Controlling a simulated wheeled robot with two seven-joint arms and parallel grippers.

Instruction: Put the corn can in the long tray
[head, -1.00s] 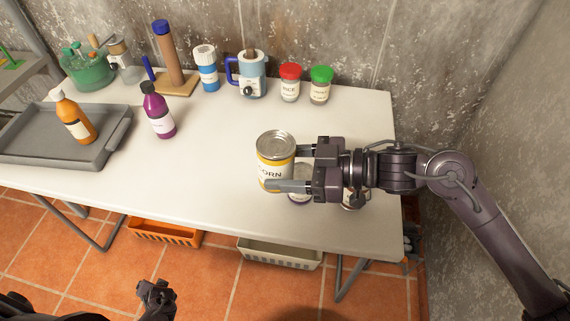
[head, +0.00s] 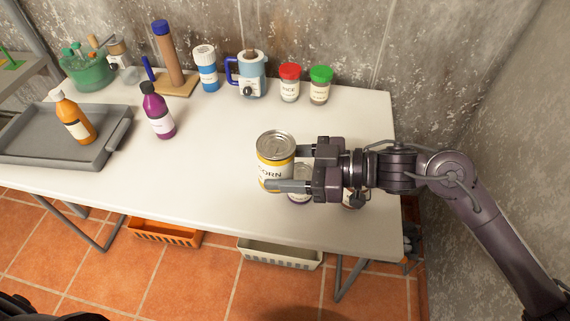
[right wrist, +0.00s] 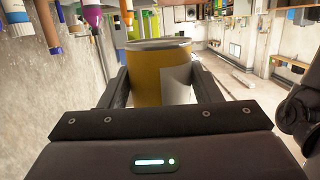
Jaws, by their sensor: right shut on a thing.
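The corn can (head: 275,158) is a yellow can with a white label and silver lid, upright on the right half of the white table. My right gripper (head: 284,168) comes in from the right and is shut on the can, one finger on each side. The can also shows between the fingers in the right wrist view (right wrist: 161,72). I cannot tell whether its base touches the table. The long tray (head: 112,135) is grey, at the table's left end, with an orange bottle (head: 75,118) in it. My left gripper is out of view.
A purple bottle (head: 158,112) stands beside the tray, between it and the can. Two jars are partly hidden under my right gripper. A mug (head: 252,78), jars and a wooden holder line the back. The table's middle is clear.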

